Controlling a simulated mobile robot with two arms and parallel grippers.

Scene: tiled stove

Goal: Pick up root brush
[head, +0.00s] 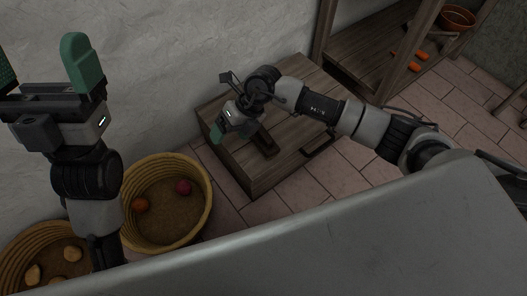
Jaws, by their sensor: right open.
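A dark brown block-like thing, likely the root brush (265,143), lies on top of the wooden chest (295,140). My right gripper (233,132) is above the chest, just left of the brush. It is open, with one green fingertip showing clearly and the other partly hidden by the gripper body. I cannot tell whether a finger touches the brush. My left gripper (38,72) is raised at the upper left, open and empty, its green fingers wide apart and pointing up.
A wicker basket (205,205) with a red and an orange round item stands left of the chest. Another basket (12,262) holds several potato-like items. A wooden shelf (352,50) with carrots (412,67) and a bowl (457,19) stands behind right.

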